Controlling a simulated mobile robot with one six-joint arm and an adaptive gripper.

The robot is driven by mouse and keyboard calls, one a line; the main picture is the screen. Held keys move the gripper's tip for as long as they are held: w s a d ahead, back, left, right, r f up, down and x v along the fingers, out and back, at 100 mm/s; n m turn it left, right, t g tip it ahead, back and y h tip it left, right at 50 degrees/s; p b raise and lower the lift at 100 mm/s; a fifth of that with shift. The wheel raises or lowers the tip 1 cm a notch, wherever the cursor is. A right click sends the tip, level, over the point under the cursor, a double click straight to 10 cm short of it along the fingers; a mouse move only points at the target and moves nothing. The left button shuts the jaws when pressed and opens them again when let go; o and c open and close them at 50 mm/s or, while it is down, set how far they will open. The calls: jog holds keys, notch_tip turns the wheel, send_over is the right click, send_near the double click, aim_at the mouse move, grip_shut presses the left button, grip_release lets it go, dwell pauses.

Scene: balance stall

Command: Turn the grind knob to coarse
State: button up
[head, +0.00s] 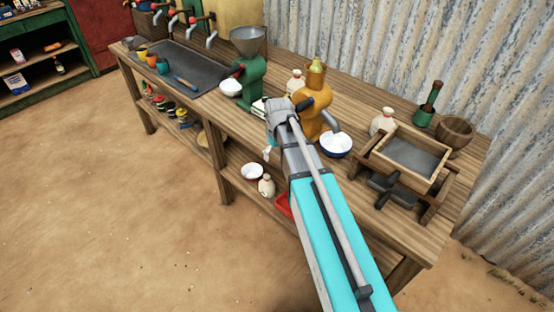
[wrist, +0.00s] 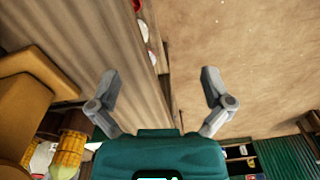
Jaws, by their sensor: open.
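An orange grinder (head: 319,101) stands on the wooden counter, with a corn cob (head: 316,67) at its top and a dark part at its left side. A green grinder (head: 252,91) with a grey hopper stands to its left. I cannot tell which part is the grind knob. My gripper (head: 265,130) is near the counter's front edge, between the two grinders, partly hidden by my arm. In the wrist view my gripper (wrist: 163,88) is open, with its fingers wide apart and nothing between them. Part of the orange grinder (wrist: 35,78) shows at the left, apart from the fingers.
A blue-rimmed bowl (head: 336,145) stands right of my arm. A dark tray (head: 185,68) with cups lies at the left. Open floor lies before the counter.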

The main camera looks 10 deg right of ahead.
jog(key=shift+s+d+f, duration=0.1)
jog(key=shift+s+f, duration=0.15)
jog(key=shift+s, duration=0.2)
dwell(0.3)
jog(key=s+d+r+m+p, duration=0.1)
jog(key=s+r+m+p, duration=0.1)
jog(key=s, duration=0.4)
jog(key=s+d+r+m+p, duration=0.1)
jog(key=s+r+m+p, duration=0.1)
jog(key=s, duration=0.5)
jog(key=shift+s+r+m+p, duration=0.15)
jog(key=shift+r+m+p, duration=0.25)
jog(key=shift+m, duration=0.2)
